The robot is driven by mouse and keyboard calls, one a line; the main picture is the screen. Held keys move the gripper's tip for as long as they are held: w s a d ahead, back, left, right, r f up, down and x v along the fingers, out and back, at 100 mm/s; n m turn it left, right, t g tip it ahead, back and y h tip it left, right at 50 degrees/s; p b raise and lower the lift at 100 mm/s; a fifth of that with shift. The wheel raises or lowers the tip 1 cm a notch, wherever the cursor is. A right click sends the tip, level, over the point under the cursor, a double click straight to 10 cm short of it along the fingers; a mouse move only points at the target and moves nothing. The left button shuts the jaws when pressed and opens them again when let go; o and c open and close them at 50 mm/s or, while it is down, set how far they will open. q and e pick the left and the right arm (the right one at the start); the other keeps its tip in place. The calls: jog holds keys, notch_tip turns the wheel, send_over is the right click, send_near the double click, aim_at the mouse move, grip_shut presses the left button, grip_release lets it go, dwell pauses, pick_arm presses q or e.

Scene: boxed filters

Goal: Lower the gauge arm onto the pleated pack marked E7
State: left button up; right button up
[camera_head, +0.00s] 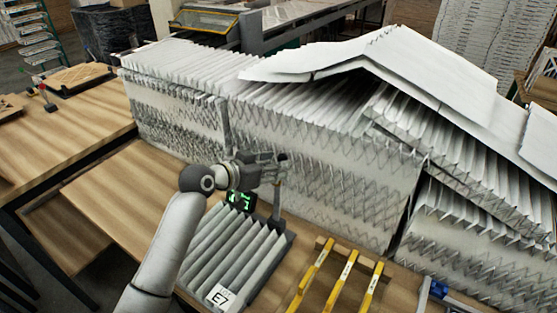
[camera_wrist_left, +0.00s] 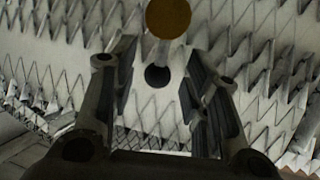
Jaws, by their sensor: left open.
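The pleated pack marked E7 (camera_head: 228,250) lies flat on the wooden table, its white label (camera_head: 220,297) at the near corner. A gauge with a lit green display (camera_head: 240,201) stands at the pack's far edge. A dark upright piece (camera_head: 278,205), seemingly the raised gauge arm, stands at the pack's far right corner. My left gripper (camera_head: 281,169) is open at the upper end of this piece; I cannot tell whether they touch. In the left wrist view, the open fingers (camera_wrist_left: 160,95) have an orange-brown disc (camera_wrist_left: 168,18) ahead of them. My right gripper is not in view.
Large stacks of white pleated packs (camera_head: 320,170) stand close behind the gripper. Yellow-barred rack (camera_head: 345,275) lies right of the pack, with a small blue item (camera_head: 432,290) farther right. Bare table (camera_head: 125,195) is free on the left.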

pick_arm(q)
jog(key=shift+p+x, duration=0.3)
jog(key=shift+x, duration=1)
grip_shut()
